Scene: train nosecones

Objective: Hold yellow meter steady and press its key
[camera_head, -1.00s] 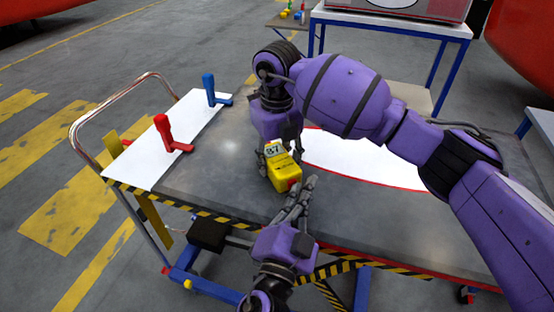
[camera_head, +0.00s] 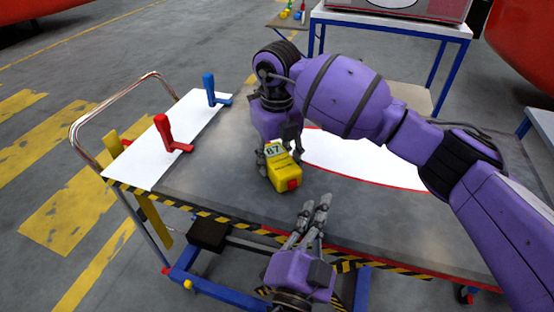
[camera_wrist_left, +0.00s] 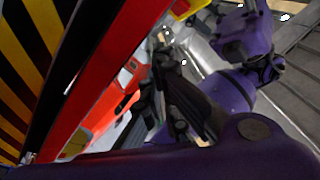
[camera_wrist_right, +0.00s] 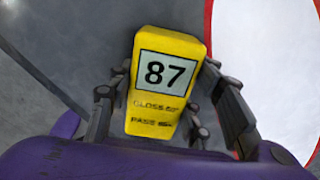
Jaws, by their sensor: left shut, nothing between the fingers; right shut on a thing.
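The yellow meter (camera_head: 284,175) stands on the cart's grey top, with a red key (camera_head: 293,184) on the side facing me. My right gripper (camera_head: 281,152) is shut on the meter from the far side. In the right wrist view the meter (camera_wrist_right: 165,105) shows a display (camera_wrist_right: 167,73) reading 87 and the words GLOSS and PASS below, between the fingers (camera_wrist_right: 165,95). My left gripper (camera_head: 318,203) is shut and empty, on the near side of the meter and apart from it. The left wrist view shows its dark fingers (camera_wrist_left: 165,85) close together.
A red handle-shaped piece (camera_head: 166,135) and a blue one (camera_head: 211,90) stand on a white panel (camera_head: 150,160) at the left. A white, red-edged panel (camera_head: 355,160) lies right of the meter. Bare grey top (camera_head: 225,180) lies left of the meter.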

